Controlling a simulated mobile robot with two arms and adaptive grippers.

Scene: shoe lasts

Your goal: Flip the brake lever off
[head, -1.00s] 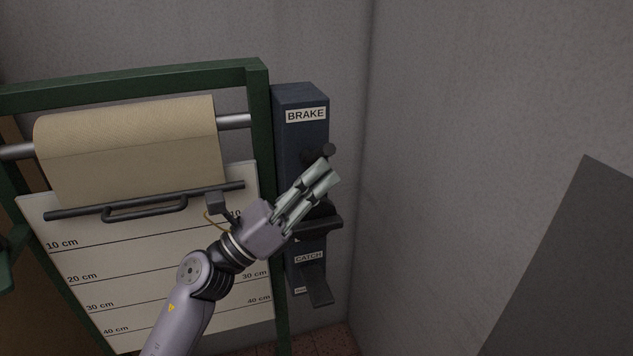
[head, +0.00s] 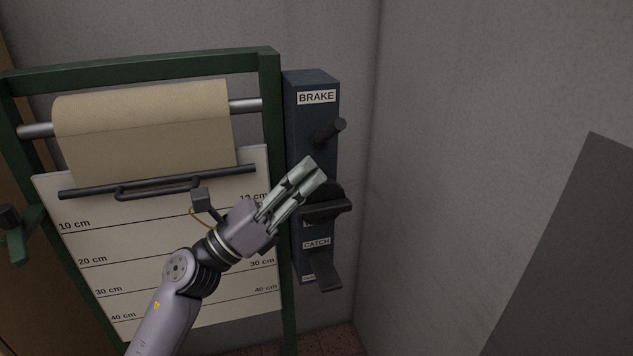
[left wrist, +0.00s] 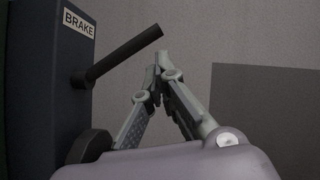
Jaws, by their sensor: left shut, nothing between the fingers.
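The brake lever (head: 331,130) is a dark round bar on the dark blue box (head: 311,90) under the BRAKE label (head: 316,97). In the head view it sticks out to the right and slightly up. In the left wrist view the lever (left wrist: 122,54) rises from the box (left wrist: 40,75) to the upper right. My left gripper (head: 313,170) is shut and empty, below the lever in the head view. In the left wrist view its fingertips (left wrist: 156,80) are close to the lever's outer end; whether they touch is unclear. My right gripper is not in view.
Below the brake lever are a dark wide lever (head: 328,209) and a CATCH label (head: 316,243) with a dark pedal-like lever (head: 325,275). The green frame (head: 272,100) with a paper roll (head: 145,125) stands left. Grey wall is right.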

